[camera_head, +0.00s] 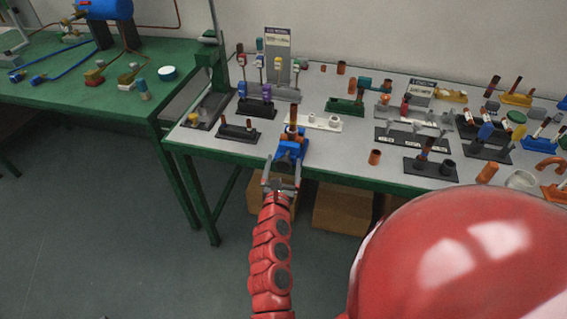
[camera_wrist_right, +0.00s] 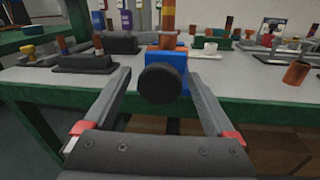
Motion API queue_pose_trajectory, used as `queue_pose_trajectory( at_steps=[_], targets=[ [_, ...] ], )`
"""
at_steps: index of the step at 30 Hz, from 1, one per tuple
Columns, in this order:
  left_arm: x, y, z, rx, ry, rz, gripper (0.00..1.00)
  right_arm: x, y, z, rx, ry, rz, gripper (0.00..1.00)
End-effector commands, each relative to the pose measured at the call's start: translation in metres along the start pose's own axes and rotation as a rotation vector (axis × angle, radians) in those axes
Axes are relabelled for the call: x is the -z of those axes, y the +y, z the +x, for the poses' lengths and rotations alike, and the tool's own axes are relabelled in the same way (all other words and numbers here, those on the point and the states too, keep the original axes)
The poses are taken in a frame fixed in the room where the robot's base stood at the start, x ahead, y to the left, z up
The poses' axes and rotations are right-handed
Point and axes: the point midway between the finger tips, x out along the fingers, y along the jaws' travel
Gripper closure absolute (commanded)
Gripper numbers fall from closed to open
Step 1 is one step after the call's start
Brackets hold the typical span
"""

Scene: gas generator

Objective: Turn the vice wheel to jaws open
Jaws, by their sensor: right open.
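The blue vice (camera_head: 291,147) stands at the front edge of the grey-topped table, with an upright copper-coloured piece (camera_wrist_right: 168,22) at its top. Its wheel, a dark round disc (camera_wrist_right: 161,83), faces my right wrist camera in front of the blue body. My right gripper (camera_head: 282,171) is open at the table edge. Its two fingers reach forward on either side of the wheel, with a visible gap on each side. In the head view the wheel is small and hard to make out between the fingers. My left gripper is not in view.
The table (camera_head: 222,148) holds several fittings on dark bases. A black base (camera_head: 238,134) stands left of the vice, a white one (camera_head: 323,122) behind it to the right, and a loose copper cup (camera_head: 375,157) further right. Cardboard boxes (camera_head: 342,208) sit below. A green bench (camera_head: 60,93) stands left.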

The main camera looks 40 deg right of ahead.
Motion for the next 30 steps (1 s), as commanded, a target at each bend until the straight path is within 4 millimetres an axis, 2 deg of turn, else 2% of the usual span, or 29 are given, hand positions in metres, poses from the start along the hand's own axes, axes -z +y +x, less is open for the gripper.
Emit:
queue_pose_trajectory(
  at_steps=[7, 21, 30],
  targets=[
    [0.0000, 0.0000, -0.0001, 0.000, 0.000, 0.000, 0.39, 0.0006, 0.0000, 0.0003, 0.000, 0.001, 0.000, 0.11],
    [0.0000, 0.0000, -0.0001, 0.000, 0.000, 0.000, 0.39, 0.0006, 0.0002, 0.0000, -0.001, 0.001, -0.001, 0.94],
    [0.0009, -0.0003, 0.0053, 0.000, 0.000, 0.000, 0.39, -0.0008, 0.0003, 0.0001, -0.001, 0.006, -0.039, 0.94]
  ],
)
